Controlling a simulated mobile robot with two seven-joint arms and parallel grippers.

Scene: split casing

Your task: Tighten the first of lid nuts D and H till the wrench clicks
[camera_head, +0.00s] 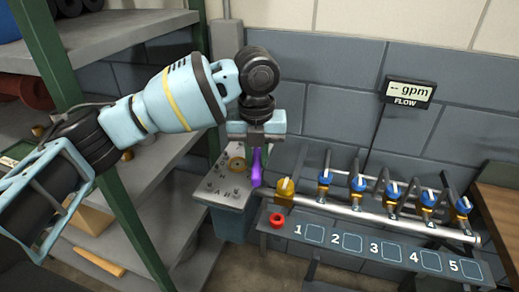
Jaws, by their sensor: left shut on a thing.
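My left gripper (257,140) points down and is shut on a purple tool (256,168), which looks like the wrench. The tool hangs upright at the right edge of the casing's grey lid (232,198). I cannot tell whether its lower end sits on a nut. The lid carries small nuts and faint letters, A among them, near its front. Lid nuts D and H cannot be told apart at this size; the gripper and tool may hide some. My right gripper is not in view.
A pipe (370,215) with a yellow valve (285,188) and several blue valves runs right of the casing, close to the tool. A red ring (277,220) lies on the numbered bench. A green-posted shelf (125,200) stands left. A flow display (408,92) hangs behind.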

